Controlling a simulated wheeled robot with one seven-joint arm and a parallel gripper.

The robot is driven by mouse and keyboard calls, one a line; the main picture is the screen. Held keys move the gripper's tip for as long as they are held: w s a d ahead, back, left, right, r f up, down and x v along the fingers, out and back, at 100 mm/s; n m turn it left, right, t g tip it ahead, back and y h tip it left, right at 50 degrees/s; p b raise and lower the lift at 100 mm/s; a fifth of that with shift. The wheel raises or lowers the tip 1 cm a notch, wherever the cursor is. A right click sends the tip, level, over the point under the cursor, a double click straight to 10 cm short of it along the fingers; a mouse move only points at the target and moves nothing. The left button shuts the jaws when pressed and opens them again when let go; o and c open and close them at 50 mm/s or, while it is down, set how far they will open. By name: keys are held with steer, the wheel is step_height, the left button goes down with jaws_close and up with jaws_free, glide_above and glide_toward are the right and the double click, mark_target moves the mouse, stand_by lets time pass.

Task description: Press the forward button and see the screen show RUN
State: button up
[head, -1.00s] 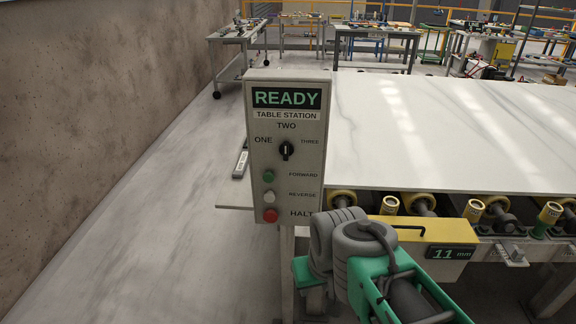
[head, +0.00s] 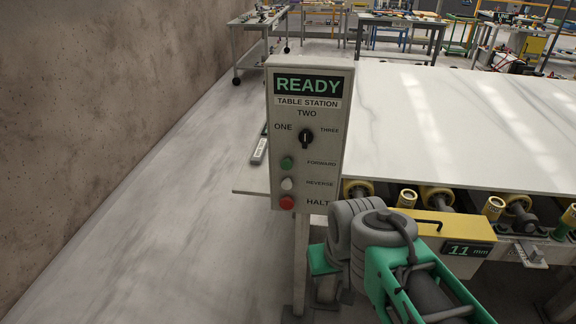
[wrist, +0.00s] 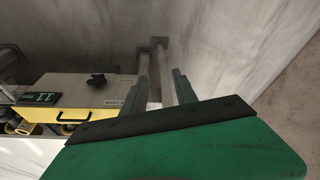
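The control panel (head: 330,92) stands upright on a post in the head view. Its screen (head: 308,86) reads READY in green. The green forward button (head: 287,163) is uncovered, above the white reverse button (head: 287,184) and the red halt button (head: 287,202). A black selector knob (head: 306,138) sits above them, by the labels ONE, TWO and THREE. My green and grey arm is at lower right of the panel, apart from the buttons. In the wrist view my gripper (wrist: 160,90) has its two fingers apart with nothing held; the panel's buttons are not seen there.
A white stone slab (head: 450,120) lies on a roller table to the right. A yellow box (head: 440,232) marked 11 mm is close to my arm. A bare wall (head: 100,110) rises on the left, with clear floor (head: 170,220) between. Workbenches stand behind.

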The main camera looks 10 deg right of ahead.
steer(key=shift+c, duration=0.2)
jaws_close()
stand_by(0.3)
stand_by(1.3)
